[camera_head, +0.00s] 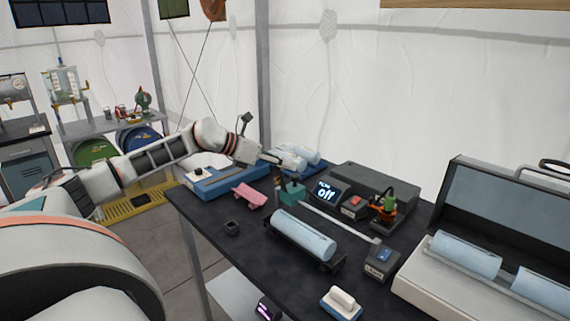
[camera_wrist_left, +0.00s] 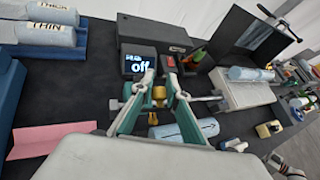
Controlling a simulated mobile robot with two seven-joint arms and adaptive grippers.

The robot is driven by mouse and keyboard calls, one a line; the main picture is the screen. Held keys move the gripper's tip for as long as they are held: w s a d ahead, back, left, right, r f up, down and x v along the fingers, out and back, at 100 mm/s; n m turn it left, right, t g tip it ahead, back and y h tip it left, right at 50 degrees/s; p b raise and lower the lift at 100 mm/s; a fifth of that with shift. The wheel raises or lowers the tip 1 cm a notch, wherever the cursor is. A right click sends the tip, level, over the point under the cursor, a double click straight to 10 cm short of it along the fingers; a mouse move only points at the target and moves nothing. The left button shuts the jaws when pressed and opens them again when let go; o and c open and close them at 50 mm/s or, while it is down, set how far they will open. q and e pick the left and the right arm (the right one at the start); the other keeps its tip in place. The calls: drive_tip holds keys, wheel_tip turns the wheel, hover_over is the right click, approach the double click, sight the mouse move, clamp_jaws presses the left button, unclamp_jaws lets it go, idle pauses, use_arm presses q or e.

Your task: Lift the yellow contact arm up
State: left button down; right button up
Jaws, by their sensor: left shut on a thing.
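In the left wrist view, the yellow contact arm (camera_wrist_left: 158,96) shows as a small yellow piece between the fingers of my left gripper (camera_wrist_left: 160,80). The fingers are shut on it. In the head view, my left gripper (camera_head: 284,182) reaches from the left over the dark table, at a small teal block (camera_head: 292,194). The yellow piece is hidden there by the gripper. My right gripper is not seen.
On the dark table (camera_head: 215,215) lie a pink piece (camera_head: 249,196), a blue cylinder (camera_head: 303,234) in a black cradle and a blue tray (camera_head: 226,181). An orange-green device (camera_head: 384,206) stands right. An open case (camera_head: 455,285) with blue cylinders fills the right end.

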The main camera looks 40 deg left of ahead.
use_arm(q)
drive_tip(key=shift+f, duration=0.1)
drive_tip(key=c, duration=2)
unclamp_jaws()
drive_tip(key=shift+w+f, duration=0.15)
drive_tip(key=shift+w, duration=0.05)
drive_tip(key=shift+s, duration=0.15)
drive_tip(key=shift+v, duration=3.7)
